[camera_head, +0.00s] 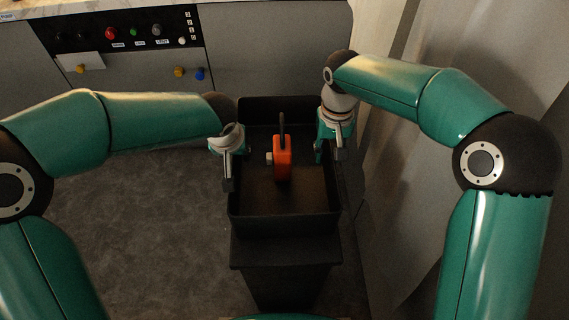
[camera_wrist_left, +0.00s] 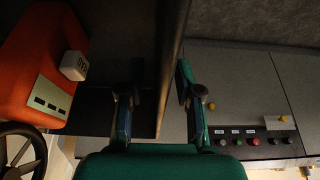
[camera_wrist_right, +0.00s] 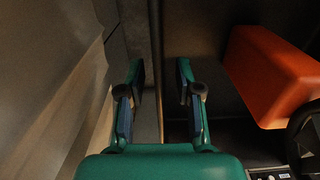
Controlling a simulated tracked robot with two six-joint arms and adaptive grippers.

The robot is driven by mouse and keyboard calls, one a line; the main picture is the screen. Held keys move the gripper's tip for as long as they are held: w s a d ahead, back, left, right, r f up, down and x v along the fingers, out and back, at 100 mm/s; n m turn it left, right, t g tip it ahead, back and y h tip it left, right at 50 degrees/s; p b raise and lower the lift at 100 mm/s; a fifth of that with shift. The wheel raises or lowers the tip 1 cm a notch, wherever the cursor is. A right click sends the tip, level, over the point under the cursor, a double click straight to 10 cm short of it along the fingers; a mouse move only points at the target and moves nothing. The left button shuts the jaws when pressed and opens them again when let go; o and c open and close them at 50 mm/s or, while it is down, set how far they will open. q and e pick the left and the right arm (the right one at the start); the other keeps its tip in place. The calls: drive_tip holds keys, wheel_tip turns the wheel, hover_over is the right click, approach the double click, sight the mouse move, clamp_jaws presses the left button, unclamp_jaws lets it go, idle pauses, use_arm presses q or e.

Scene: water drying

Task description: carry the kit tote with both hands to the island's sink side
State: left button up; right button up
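The kit tote (camera_head: 287,222) is a black open-topped box in the middle of the head view. Inside it stands an orange device (camera_head: 283,160) with a dark wheel and a small white block at its side. My left gripper (camera_head: 229,180) is at the tote's left wall, its fingers spread on either side of the rim (camera_wrist_left: 171,65) in the left wrist view. My right gripper (camera_head: 330,152) is at the right wall, its open fingers straddling that rim (camera_wrist_right: 156,60) in the right wrist view. Neither gripper visibly clamps the wall.
The tote rests on a dark stand (camera_head: 285,268). A grey cabinet with a control panel (camera_head: 125,45) of coloured knobs stands behind. A pale wall or curtain (camera_head: 405,215) is close on the right. Grey floor (camera_head: 145,225) is clear on the left.

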use_arm(q)
clamp_jaws()
use_arm(e)
clamp_jaws()
